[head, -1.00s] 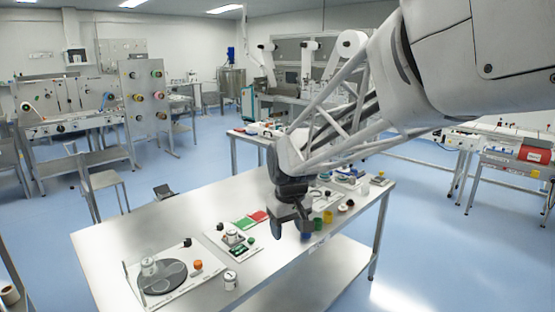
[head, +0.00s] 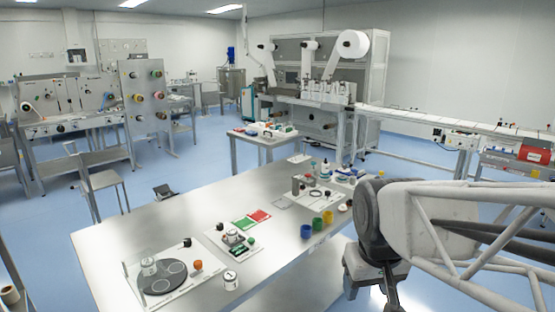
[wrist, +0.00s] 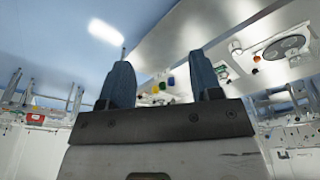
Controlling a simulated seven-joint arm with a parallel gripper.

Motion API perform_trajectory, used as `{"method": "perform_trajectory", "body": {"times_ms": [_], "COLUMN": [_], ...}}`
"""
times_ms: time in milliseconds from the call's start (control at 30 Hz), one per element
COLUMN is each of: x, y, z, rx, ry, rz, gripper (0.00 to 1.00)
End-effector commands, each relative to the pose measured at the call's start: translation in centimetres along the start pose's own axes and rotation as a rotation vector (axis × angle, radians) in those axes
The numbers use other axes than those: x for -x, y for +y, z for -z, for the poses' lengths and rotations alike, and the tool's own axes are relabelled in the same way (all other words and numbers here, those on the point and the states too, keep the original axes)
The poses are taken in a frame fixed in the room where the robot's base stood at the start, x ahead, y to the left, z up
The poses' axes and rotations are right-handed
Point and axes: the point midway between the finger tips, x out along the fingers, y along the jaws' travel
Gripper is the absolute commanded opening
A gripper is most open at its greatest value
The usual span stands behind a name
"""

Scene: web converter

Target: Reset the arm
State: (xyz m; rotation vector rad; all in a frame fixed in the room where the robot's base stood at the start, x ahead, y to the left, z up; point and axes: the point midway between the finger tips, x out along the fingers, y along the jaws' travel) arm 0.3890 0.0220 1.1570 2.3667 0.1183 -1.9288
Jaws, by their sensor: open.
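My gripper (head: 388,298) is at the lower right of the head view, off the front right end of the steel table (head: 130,222) and over the floor. Its fingertips run toward the lower picture edge. In the wrist view my gripper (wrist: 162,85) shows two dark blue fingers spread wide with nothing between them. The table, with its items, lies beyond the fingers in that view.

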Motion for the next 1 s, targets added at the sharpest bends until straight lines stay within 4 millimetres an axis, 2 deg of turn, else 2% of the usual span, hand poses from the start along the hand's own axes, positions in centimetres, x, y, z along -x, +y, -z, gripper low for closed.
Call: {"method": "perform_trajectory", "body": {"times_ms": [33,200,400,600,1000], "x": [0.1,0.0,-0.2,-0.4,-0.4], "y": [0.4,1.2,1.6,1.7,1.7], "z": [-1.2,-4.7,-7.2,-7.9,-7.8], "rx": [-0.02,-0.079,-0.124,-0.135,-0.135], "ry": [0.006,0.018,0.027,0.028,0.028], "rz": [-0.003,-0.01,-0.016,-0.017,-0.017], "gripper": [0.58,0.58,0.58,0.58,0.58]}}
